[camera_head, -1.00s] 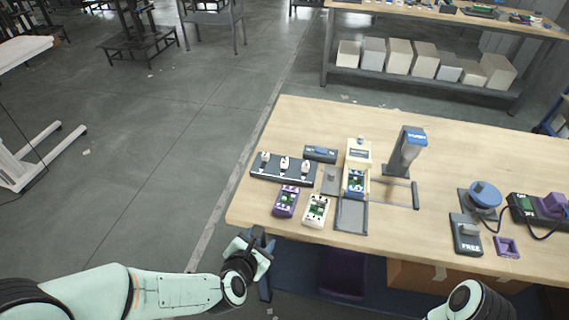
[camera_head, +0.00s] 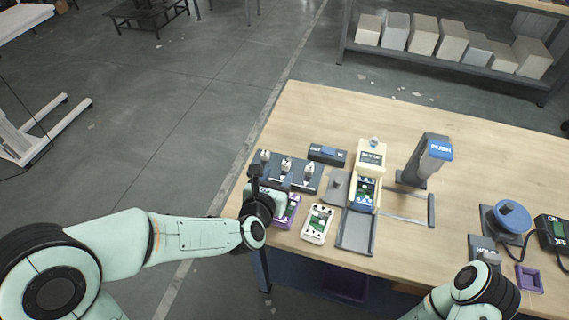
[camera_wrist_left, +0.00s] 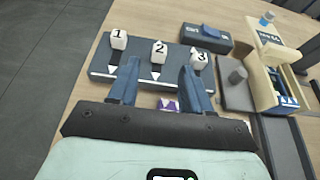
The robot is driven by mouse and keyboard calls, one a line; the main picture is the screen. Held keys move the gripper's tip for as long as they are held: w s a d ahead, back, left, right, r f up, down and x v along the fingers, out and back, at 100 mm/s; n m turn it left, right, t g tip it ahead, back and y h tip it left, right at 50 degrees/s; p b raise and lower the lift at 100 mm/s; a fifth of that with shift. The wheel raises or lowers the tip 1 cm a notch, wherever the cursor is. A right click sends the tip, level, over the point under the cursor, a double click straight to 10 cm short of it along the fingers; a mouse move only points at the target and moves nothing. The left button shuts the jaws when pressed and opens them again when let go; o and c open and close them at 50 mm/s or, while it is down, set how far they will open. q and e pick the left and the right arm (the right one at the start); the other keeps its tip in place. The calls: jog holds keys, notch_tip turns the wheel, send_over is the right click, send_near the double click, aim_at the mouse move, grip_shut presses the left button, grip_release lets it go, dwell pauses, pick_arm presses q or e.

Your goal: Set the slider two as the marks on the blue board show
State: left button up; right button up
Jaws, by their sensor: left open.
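The dark blue-grey slider board (camera_head: 310,183) lies at the table's left edge, with three white numbered knobs and pale pointed marks below them in the left wrist view. Slider two (camera_wrist_left: 159,51) is the middle knob; it also shows in the head view (camera_head: 286,165). Slider one (camera_wrist_left: 118,39) is left of it, slider three (camera_wrist_left: 198,56) right. My left gripper (camera_head: 271,179) is open and empty above the board's near side. In the left wrist view its fingers (camera_wrist_left: 160,84) are spread, with slider two beyond the gap, apparently untouched. My right gripper is out of view.
A purple-framed device (camera_head: 291,211) lies close beside my left gripper, with a cream device (camera_head: 317,223) to its right. A small dark box (camera_head: 328,154) stands behind the board. A cream open box (camera_head: 371,157) and a PUSH post (camera_head: 437,148) stand further right.

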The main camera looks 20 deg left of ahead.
aim_at(285, 164)
pick_arm(q)
jog(key=x, duration=0.7)
jog(key=shift+p, duration=0.35)
